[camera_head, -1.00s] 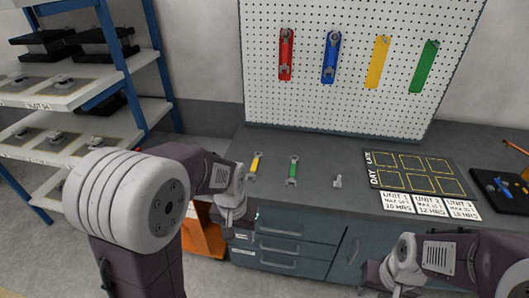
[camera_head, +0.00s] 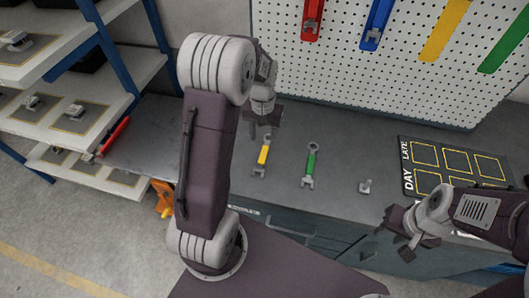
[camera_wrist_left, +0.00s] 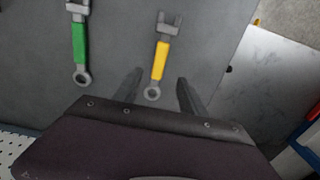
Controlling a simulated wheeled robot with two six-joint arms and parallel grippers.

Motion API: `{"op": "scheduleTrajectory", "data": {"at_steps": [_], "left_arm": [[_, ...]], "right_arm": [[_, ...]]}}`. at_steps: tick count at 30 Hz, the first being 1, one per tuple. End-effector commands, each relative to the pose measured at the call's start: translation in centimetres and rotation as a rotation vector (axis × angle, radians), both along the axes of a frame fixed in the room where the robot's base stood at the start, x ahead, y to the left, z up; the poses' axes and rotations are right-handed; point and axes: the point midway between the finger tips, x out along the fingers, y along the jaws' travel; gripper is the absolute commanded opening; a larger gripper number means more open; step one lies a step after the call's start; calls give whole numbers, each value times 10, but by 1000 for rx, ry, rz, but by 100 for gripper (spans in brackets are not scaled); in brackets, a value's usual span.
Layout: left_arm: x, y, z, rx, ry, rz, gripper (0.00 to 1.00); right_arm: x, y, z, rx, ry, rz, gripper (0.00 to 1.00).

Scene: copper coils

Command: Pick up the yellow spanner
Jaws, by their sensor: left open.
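The yellow spanner (camera_head: 263,156) lies flat on the grey bench, with a yellow handle and grey ends. It also shows in the left wrist view (camera_wrist_left: 160,60). My left gripper (camera_head: 264,128) is open above the bench, by the spanner's far end. In the left wrist view its two fingers (camera_wrist_left: 158,84) stand on either side of the spanner's ring end, with nothing gripped. My right gripper (camera_head: 408,238) is over the bench's front edge, away from the spanner; its jaw opening is unclear.
A green spanner (camera_head: 310,165) lies to the right of the yellow one, and a small grey part (camera_head: 366,187) further right. A black marked board (camera_head: 420,182) lies beyond. The pegboard (camera_head: 300,70) rises behind; shelves (camera_head: 60,60) stand at left.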

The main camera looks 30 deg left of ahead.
Motion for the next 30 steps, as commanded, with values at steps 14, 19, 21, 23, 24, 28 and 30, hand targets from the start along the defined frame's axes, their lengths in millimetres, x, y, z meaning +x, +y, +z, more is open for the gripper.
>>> {"op": "scheduleTrajectory", "data": {"at_steps": [14, 19, 21, 23, 24, 28, 30], "left_arm": [[-3, -3, -55, -2, 8, -2, 49], [-3, -3, -82, -1, 4, -2, 49], [-3, -3, -86, -1, 3, -2, 49], [-3, -3, -86, 0, 2, -2, 49], [-3, -3, -86, 0, 2, -1, 49], [-3, -3, -86, 0, 2, -1, 38], [-3, -3, -86, 0, 2, -1, 18]], "right_arm": [[0, 0, 1, 0, 0, 0, 36], [0, 0, 0, 0, 0, 0, 36], [0, 0, 0, 0, 0, 0, 36], [0, 0, 0, 0, 0, 0, 36], [0, 0, 0, 0, 0, 0, 36], [0, 0, 0, 0, 0, 0, 36], [0, 0, 0, 0, 0, 0, 36]]}}
